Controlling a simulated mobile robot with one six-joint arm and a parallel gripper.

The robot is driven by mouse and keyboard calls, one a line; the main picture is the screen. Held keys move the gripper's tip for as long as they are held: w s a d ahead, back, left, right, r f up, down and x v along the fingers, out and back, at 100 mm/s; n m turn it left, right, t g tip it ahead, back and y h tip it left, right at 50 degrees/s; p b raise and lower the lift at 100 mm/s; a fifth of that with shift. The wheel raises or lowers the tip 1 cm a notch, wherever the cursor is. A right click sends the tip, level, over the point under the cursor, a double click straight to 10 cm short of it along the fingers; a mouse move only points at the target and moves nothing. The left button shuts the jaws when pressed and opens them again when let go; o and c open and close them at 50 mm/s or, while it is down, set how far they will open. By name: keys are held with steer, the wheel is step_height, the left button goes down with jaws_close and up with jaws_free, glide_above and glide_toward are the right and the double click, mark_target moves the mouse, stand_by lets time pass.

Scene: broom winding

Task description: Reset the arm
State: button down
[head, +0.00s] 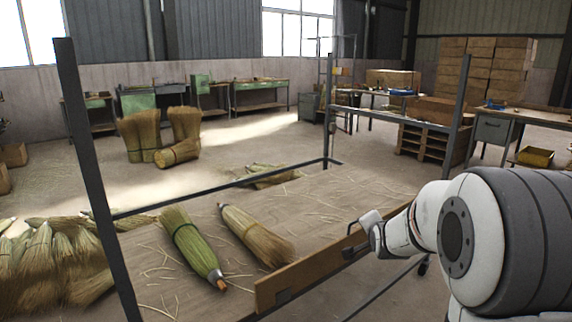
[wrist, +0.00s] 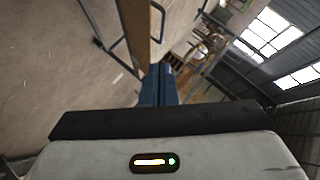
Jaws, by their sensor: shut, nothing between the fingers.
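My gripper (head: 373,230) is at the right of the work table (head: 330,200) in the head view, near the wooden board along its front edge. In the wrist view its dark blue fingers (wrist: 158,84) are together with nothing between them. A dark handle (wrist: 161,22) on the wooden board (wrist: 133,30) shows ahead of the fingers. I cannot tell whether the fingers touch the board. Two straw bundles lie on the table, apart from my gripper: one with green wrapping (head: 193,246) at left, one plain (head: 256,238) to its right.
Dark metal posts (head: 95,170) (head: 457,125) rise from the table frame. Loose straw litters the tabletop. A heap of bundles (head: 50,262) lies at left. Several bundles (head: 140,135) stand on the floor behind. Workbenches (head: 258,92) and stacked boxes (head: 485,65) are farther back.

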steer(key=s+a+r+n+g+p, duration=0.3)
steer(key=s+r+n+p, duration=0.1)
steer(key=s, duration=0.7)
steer(key=s+a+r+n+g+y+p, duration=0.1)
steer(key=s+a+r+n+g+p, duration=0.2)
steer(key=s, duration=0.8)
steer(key=s+a+r+n+g+p, duration=0.3)
steer(key=s+r+n+p, duration=0.2)
steer(key=s, duration=0.6)
step_height(320, 180, up, 2)
steer(key=shift+s+r+n+y+p, duration=0.1)
steer(key=shift+s+n+y+p, duration=0.25)
steer(key=shift+p, duration=0.85)
steer(key=shift+w, duration=0.1)
